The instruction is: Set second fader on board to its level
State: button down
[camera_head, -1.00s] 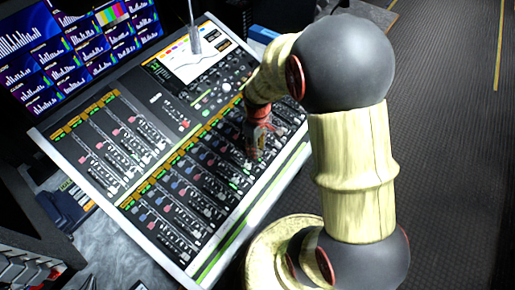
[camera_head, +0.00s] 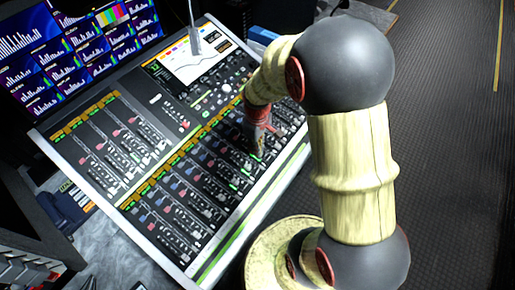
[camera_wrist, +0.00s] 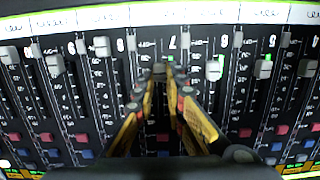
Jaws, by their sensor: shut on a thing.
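The board (camera_head: 165,118) is a mixing console with a light frame and rows of faders, sloping across the head view. My gripper (camera_head: 258,153) reaches down onto its lower fader bank, toward the right end. In the wrist view my gripper (camera_wrist: 160,80) has its two yellow-and-black fingers drawn together on a grey fader cap (camera_wrist: 160,70). This cap sits between a light cap (camera_wrist: 102,46) on the left and another light cap (camera_wrist: 214,70) on the right. The fingers hide part of its slot. I cannot tell which fader counts as second.
More fader caps stand close on both sides, such as one at the right (camera_wrist: 263,68). Red and blue buttons (camera_wrist: 163,138) line the strips. A screen bank (camera_head: 75,45) stands behind the board. A thin stalk (camera_head: 192,22) rises at its back edge. Clear floor (camera_head: 450,130) lies right.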

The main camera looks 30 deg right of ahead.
dwell(0.4)
jog(key=shift+s+d+f+p, duration=0.1)
jog(key=shift+s+d+p, duration=0.15)
jog(key=shift+s, duration=0.2)
jog(key=shift+s+d+p, duration=0.1)
jog(key=shift+s+p, duration=0.15)
jog(key=shift+s, duration=0.15)
jog(key=c, duration=1.8)
grip_release()
jog(key=shift+c, duration=0.2)
notch_tip(320, 180, up, 12)
